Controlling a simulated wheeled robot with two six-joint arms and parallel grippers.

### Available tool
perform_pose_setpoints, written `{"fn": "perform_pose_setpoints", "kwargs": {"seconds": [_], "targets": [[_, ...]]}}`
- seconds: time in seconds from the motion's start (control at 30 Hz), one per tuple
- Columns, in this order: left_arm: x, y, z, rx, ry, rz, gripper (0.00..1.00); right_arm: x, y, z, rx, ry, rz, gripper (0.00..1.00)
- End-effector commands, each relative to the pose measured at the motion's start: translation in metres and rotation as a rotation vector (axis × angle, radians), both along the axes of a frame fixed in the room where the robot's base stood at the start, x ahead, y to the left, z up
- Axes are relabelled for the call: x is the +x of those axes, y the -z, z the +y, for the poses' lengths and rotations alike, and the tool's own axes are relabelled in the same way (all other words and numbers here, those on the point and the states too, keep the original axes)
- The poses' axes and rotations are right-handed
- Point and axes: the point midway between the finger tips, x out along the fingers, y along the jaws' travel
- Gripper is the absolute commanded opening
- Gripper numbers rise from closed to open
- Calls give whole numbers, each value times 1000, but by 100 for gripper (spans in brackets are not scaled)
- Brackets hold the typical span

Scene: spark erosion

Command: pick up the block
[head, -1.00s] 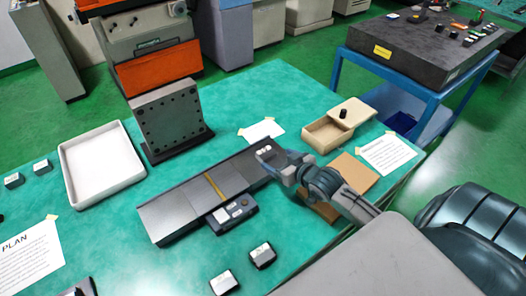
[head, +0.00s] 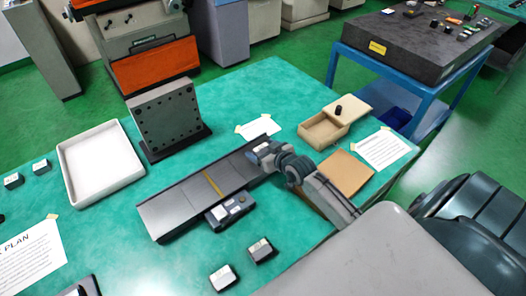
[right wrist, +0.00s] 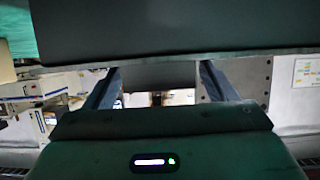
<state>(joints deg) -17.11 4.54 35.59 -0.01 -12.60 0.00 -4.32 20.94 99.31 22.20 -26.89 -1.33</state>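The small dark block with a pale top (head: 262,148) is at the far right end of the long grey slab. My right gripper (head: 266,150) reaches to it from the right, and its fingers partly hide it. In the right wrist view, the two fingers (right wrist: 160,80) stand apart, with a grey body (right wrist: 158,74), likely the block, filling the space between their tips. I cannot tell whether they press on it. It appears against or very near the slab. My left gripper is not in view.
The slab (head: 180,207) has a yellow stripe and a dark control box (head: 231,211) at its front. Similar small blocks (head: 223,278) lie in front. A white tray (head: 133,172), an upright drilled plate (head: 167,115), an open wooden box (head: 322,131) and a brown board (head: 345,173) stand around.

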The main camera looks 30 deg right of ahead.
Motion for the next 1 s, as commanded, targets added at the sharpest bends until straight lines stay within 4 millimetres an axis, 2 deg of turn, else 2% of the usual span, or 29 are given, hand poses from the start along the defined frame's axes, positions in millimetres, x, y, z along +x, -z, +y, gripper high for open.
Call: {"fn": "perform_pose_setpoints", "kwargs": {"seconds": [0.03, 0.07, 0.3, 0.67, 0.97, 1.0], "targets": [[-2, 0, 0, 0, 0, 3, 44, 0, 0, 0, 0, 0, 0, 68], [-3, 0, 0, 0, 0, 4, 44, 0, 0, 0, 0, 0, 0, 62], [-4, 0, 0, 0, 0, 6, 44, 0, 0, 0, -1, 0, 0, 15], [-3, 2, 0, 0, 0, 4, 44, 1, -5, 0, -2, -1, -4, 14], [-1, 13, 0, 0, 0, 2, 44, 1, -36, 0, -4, -3, -7, 14], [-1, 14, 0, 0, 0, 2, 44, -6, -36, 0, -5, -2, -3, 14]]}}
